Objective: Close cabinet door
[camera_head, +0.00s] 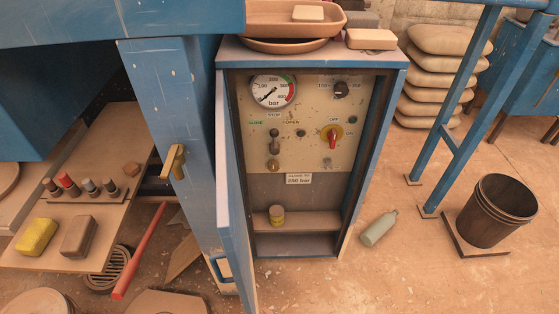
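The blue control cabinet (377,140) stands in the middle of the head view with its front open. Its blue door (231,190) is hinged on the left and swung out toward me, seen nearly edge-on. A blue handle (221,268) shows low on the door. Inside are a pressure gauge (272,91), a panel with switches (305,135) including a red knob, and a shelf (310,222) holding a small jar (277,215). Neither of my grippers is in view.
Trays (292,28) and a tan block (371,39) lie on the cabinet top. A blue post (165,110) with a brass handle stands left of the door. A bottle (379,228) and bucket (497,210) are on the floor to the right. A red bar (138,252) leans at left.

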